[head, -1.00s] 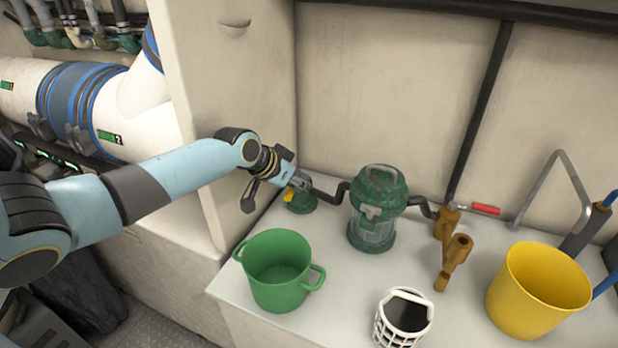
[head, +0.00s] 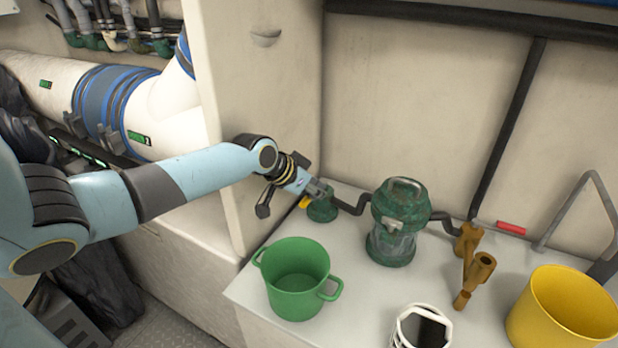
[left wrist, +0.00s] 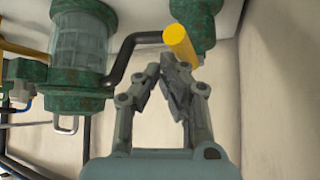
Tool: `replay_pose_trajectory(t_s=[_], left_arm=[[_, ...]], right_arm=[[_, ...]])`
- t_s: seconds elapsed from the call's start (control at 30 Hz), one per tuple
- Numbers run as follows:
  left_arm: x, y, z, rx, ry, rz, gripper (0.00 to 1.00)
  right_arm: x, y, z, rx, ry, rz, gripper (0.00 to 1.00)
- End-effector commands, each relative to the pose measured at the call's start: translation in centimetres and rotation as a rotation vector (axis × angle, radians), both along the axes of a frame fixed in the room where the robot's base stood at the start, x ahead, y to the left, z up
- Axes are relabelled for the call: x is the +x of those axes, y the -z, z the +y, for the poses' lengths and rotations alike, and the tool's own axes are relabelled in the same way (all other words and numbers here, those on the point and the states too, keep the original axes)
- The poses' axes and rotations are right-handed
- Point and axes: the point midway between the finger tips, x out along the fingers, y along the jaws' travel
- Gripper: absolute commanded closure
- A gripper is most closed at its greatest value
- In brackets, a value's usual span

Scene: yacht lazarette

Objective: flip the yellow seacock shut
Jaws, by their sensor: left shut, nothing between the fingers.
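The yellow seacock handle (head: 305,202) sits on a small green valve body (head: 322,211) at the back left of the white counter. In the left wrist view the handle is a short yellow bar (left wrist: 180,46) slanting out from the green body (left wrist: 197,18). My left gripper (head: 320,191) is shut and empty, close above the valve. In the left wrist view its fingertips (left wrist: 176,68) are just below the handle's end; I cannot tell whether they touch. In the head view the gripper partly hides the valve. My right gripper is not in view.
A green strainer (head: 399,225) joins the valve by a dark pipe. A green pot (head: 297,282), a white basket (head: 422,328), a yellow bucket (head: 562,310) and a bronze valve (head: 467,240) with red handle (head: 510,228) stand on the counter. A cream partition (head: 260,100) rises at left.

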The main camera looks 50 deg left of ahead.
Motion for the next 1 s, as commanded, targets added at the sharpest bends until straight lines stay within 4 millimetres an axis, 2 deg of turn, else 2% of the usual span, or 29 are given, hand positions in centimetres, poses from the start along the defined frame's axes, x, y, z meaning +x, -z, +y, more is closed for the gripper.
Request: replay_pose_trajectory(t_s=[0.17,0.4,0.6,1.0], left_arm=[[-1.8,-1.8,0.2,0.005,0.005,0.000,1.00],[-5.4,-5.7,0.7,0.008,0.006,0.001,1.00],[-7.3,-7.8,0.9,0.007,0.003,0.000,1.00],[-7.9,-8.6,0.7,0.001,0.002,-0.001,1.00]], right_arm=[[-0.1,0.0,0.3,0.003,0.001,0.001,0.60],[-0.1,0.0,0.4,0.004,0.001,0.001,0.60],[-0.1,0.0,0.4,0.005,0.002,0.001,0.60],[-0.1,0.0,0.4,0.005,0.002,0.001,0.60]])
